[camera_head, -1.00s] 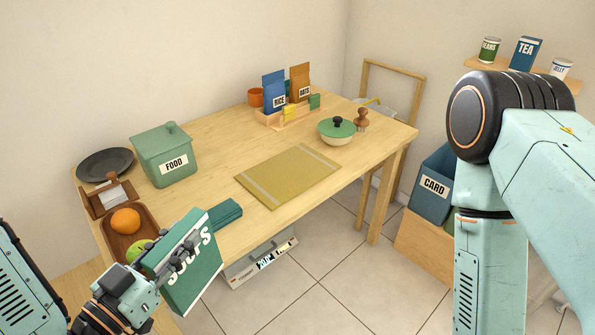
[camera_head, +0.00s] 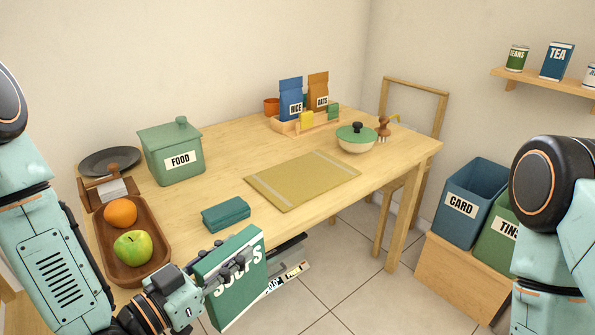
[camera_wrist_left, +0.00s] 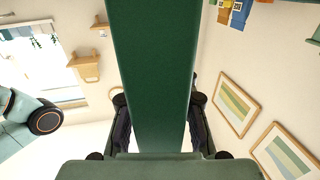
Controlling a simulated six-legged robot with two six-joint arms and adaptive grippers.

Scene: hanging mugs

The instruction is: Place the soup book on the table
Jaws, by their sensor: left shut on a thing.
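The green soup book (camera_head: 232,289), with "SOUPS" in white on its cover, is held upright in my left gripper (camera_head: 226,275) in front of the table's near edge. The gripper's fingers close on the book from its left side. In the left wrist view the book (camera_wrist_left: 150,75) stands between the two fingers (camera_wrist_left: 160,125) and fills the middle of the picture. The wooden table (camera_head: 225,150) lies behind the book. My right arm shows at the right edge of the head view, but its gripper is out of view.
A brown tray (camera_head: 149,262) with an orange and a green apple is at left. A yellow mat (camera_head: 300,181) lies mid-table.

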